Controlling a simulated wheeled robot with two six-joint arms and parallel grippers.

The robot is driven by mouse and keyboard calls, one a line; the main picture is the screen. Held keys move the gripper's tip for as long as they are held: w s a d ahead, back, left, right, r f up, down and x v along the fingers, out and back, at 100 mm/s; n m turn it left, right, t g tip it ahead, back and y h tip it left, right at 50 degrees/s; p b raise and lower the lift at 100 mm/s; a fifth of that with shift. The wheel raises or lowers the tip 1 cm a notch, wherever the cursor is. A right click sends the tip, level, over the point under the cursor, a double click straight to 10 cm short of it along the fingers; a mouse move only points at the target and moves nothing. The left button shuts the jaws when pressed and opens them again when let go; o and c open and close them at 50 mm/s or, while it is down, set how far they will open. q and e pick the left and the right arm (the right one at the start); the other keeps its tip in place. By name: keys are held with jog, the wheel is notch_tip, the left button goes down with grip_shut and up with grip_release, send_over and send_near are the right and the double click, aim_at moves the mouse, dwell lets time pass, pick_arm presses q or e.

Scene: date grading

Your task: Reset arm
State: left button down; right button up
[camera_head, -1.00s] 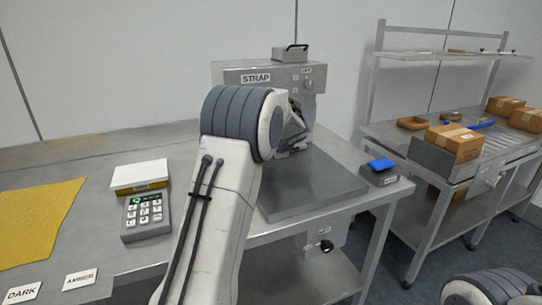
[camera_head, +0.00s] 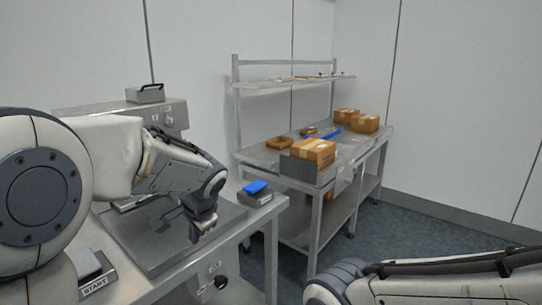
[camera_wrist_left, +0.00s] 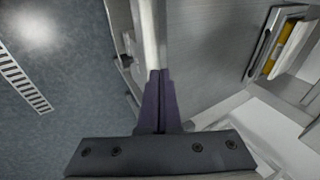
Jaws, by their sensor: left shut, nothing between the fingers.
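My left arm comes in from the left in the head view, and its gripper (camera_head: 203,224) points down over the flat metal bed of the machine (camera_head: 135,242). The gripper is shut and empty. In the left wrist view its dark fingers (camera_wrist_left: 160,75) are pressed together, with a pale metal edge running just beyond them. My right arm shows at the lower right of the head view, but its gripper is out of the picture.
A grey block with a blue top (camera_head: 256,187) sits at the bench corner. A START panel (camera_head: 97,283) is at lower left. A second bench (camera_head: 262,157) holds cardboard boxes (camera_head: 312,152) and a shelf. Floor (camera_head: 415,225) is clear between the second bench and my right arm.

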pick_arm(q)
jog(key=s+d+f+g+h, duration=0.15)
jog(key=s+d, duration=0.35)
jog(key=s, duration=0.5)
jog(key=s+d+f+g+h, duration=0.1)
jog(key=s+d+f+g, duration=0.2)
jog(key=s, duration=0.7)
jog(key=s+d+f+h, duration=0.2)
jog(key=s+d, duration=0.4)
jog(key=s, duration=0.5)
notch_tip(320, 180, up, 13)
jog(key=w+p, duration=0.1)
jog(key=p, duration=1.1)
jog(key=shift+w+p, duration=0.2)
jog(key=shift+p, duration=0.2)
jog(key=shift+f, duration=0.1)
